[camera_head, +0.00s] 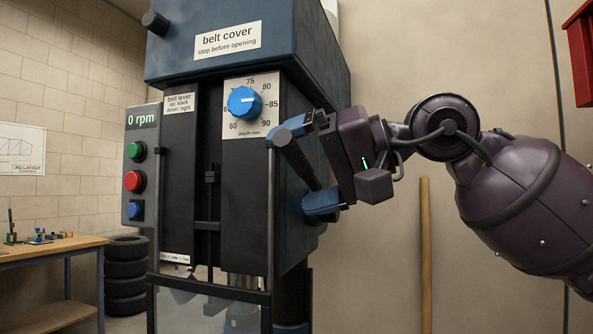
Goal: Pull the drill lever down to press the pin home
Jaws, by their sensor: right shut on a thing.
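The drill press (200,220) fills the left middle of the head view. Its lever (299,160) is a dark bar on the right side. It rises up and to the left from a blue hub (321,203) to a blue handle (290,130) at its top. My right gripper (322,122) comes in from the right and is shut on this handle; its fingers partly hide the handle's end. The pin is not visible; the lower part of the press is behind a clear guard (190,310) and cut off by the frame. My left gripper is not in view.
A control box (140,165) on the press reads 0 rpm. A blue depth dial (244,103) sits on the front beside the lever. A workbench (50,246) and stacked tyres (126,275) stand at left. A wooden pole (425,255) leans on the wall below my right arm.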

